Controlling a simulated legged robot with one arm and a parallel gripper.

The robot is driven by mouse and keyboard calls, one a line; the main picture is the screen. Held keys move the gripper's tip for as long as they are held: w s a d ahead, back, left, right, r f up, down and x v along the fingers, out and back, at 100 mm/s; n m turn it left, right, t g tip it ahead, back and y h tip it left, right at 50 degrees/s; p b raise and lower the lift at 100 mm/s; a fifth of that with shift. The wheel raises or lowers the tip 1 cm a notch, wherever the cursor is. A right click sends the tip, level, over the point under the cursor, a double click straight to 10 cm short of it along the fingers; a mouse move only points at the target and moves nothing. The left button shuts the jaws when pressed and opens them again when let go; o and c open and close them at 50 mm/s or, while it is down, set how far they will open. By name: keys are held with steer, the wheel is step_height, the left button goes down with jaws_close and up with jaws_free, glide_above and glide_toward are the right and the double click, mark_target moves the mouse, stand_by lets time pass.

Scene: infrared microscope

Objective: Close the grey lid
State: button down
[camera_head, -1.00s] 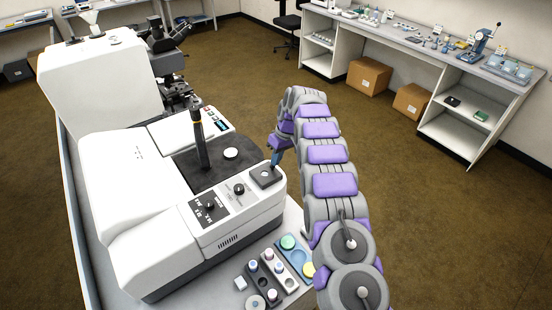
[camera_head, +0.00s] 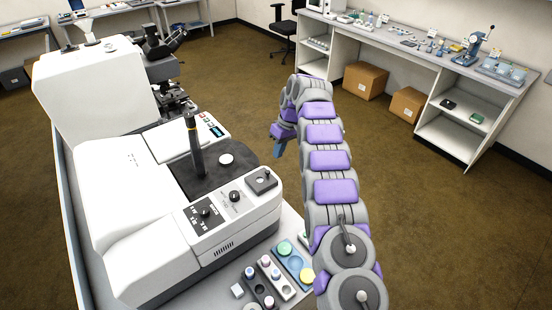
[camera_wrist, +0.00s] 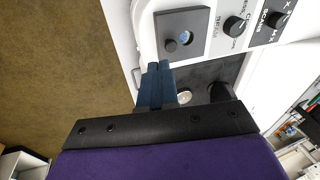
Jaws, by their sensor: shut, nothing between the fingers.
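A dark grey square plate (camera_head: 263,181) sits at the right front corner of the white microscope's control panel. In the wrist view the same plate (camera_wrist: 193,19) shows a small dark knob and a shiny bluish round spot. It is the only grey lid-like part I make out, and I cannot tell whether it is open or shut. My gripper (camera_head: 278,150) is up and right of the plate in the head view, apart from it and empty. Its blue fingers (camera_wrist: 158,67) are together in the wrist view, below the plate in the picture.
The white microscope (camera_head: 135,190) fills the bench on the left. A dark upright post (camera_head: 194,145) and a white disc (camera_head: 226,159) stand on its black stage. Colored caps in trays (camera_head: 284,248) lie in front. Open floor is right of my arm.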

steer(key=p+v, duration=1)
steer(key=p, duration=0.1)
steer(key=shift+w+r, duration=0.2)
steer(key=shift+r, duration=0.15)
